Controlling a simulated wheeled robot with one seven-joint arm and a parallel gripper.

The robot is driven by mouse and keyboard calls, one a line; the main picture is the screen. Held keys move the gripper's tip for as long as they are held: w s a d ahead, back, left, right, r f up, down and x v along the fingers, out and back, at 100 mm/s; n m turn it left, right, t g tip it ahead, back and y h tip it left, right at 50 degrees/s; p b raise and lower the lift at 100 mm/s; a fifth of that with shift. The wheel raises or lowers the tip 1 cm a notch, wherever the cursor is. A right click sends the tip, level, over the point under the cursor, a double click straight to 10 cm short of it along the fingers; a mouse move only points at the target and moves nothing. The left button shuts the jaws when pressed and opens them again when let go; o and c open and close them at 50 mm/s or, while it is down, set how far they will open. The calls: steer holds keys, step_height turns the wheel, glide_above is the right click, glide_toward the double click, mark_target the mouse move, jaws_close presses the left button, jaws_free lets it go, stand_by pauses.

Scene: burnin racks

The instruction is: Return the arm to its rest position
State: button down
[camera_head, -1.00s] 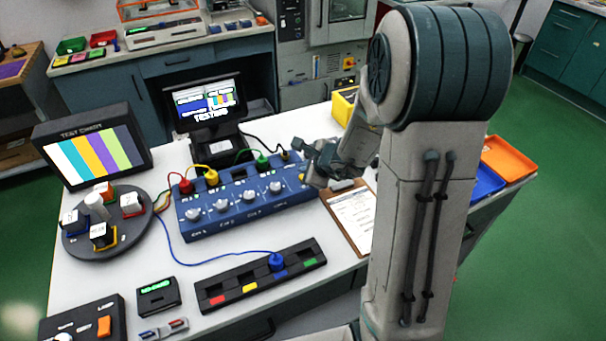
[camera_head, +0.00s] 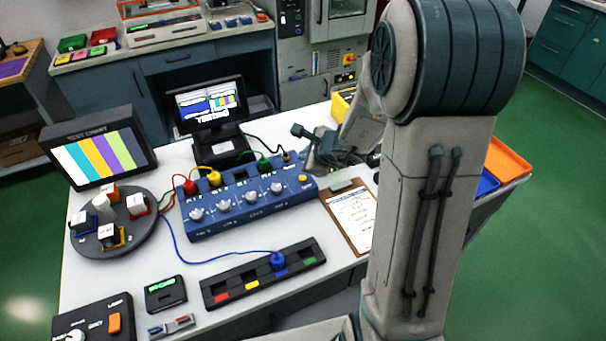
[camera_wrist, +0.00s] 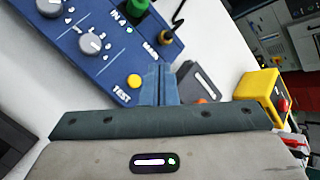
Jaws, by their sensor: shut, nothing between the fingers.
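My arm rises in front on the right of the head view and bends over toward the bench. My gripper (camera_wrist: 160,85) is shut and empty in the wrist view, its fingers together beside the yellow TEST button of the blue control box. In the head view the gripper is partly hidden by the arm's own links, above the back right of the blue control box (camera_head: 240,205). The box also shows in the wrist view (camera_wrist: 85,50), with knobs and a green plug. I cannot tell the exact gap between the fingers and the box.
A clipboard (camera_head: 350,215) lies right of the box. A black slotted strip (camera_head: 230,291) with a blue plug lies in front. A monitor (camera_head: 212,103), a test-chart screen (camera_head: 98,153) and a round turntable (camera_head: 142,238) stand left and behind.

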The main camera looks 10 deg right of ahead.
stand_by(0.6)
steer(key=s+a+r+n+g+y, duration=0.1)
steer(key=s+a+r+n+g, duration=0.1)
steer(key=s+a+r+n, duration=0.35)
steer(key=s+a+r+n+g+y, duration=0.1)
steer(key=s+a+r+n, duration=0.15)
steer(key=s+n, duration=0.5)
steer(key=s+d+r+n+g+h, duration=0.2)
steer(key=s+d+n+h, duration=0.3)
steer(key=s, duration=0.7)
steer(key=d+n, duration=0.2)
steer(key=n, duration=0.2)
steer(key=shift+d+r+n+h, duration=0.3)
steer(key=shift+r, duration=0.1)
stand_by(3.7)
